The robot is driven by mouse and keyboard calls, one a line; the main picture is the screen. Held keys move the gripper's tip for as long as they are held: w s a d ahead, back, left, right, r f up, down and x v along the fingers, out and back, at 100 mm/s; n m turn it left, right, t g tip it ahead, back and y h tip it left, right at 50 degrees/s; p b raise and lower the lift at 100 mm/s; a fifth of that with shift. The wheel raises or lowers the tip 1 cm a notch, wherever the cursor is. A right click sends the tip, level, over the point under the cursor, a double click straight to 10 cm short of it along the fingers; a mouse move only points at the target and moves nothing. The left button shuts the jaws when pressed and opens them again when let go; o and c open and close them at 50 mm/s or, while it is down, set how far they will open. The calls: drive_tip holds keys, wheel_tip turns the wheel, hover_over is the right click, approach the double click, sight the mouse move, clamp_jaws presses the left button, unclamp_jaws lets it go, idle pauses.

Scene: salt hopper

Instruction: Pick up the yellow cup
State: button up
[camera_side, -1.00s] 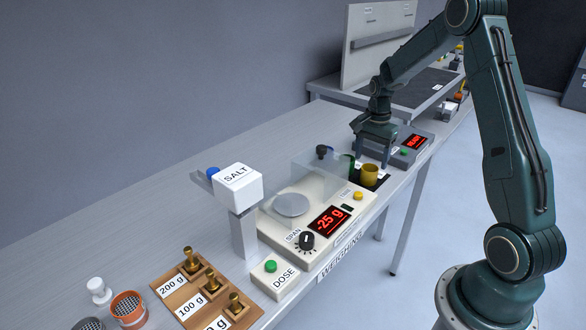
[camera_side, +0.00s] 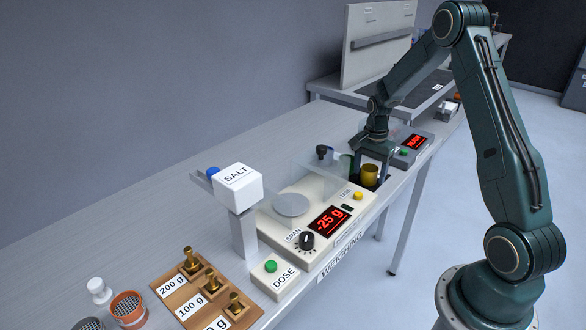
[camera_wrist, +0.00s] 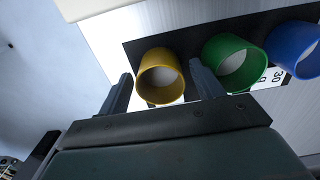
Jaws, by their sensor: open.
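The yellow cup (camera_side: 369,175) stands upright on a dark mat (camera_side: 357,186) just behind the scale, near the table's right edge. In the wrist view the yellow cup (camera_wrist: 159,76) has its open mouth toward the camera and looks empty. My gripper (camera_side: 371,172) is open and low at the cup in the side view. In the wrist view my gripper (camera_wrist: 161,82) has one finger on each side of the cup's lower part, and a gap shows at least on the left. Whether the fingers touch the cup cannot be told.
A green cup (camera_wrist: 234,63) stands close to the right finger, with a blue cup (camera_wrist: 295,48) beyond it. The scale (camera_side: 300,232), reading -25 g, with its clear shield, is in front of the mat. A box with a red display (camera_side: 412,143) stands just behind.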

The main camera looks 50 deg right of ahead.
drive_tip(key=c, duration=1.1)
drive_tip(key=shift+o, duration=0.2)
wheel_tip(320, 180, up, 20)
idle(0.5)
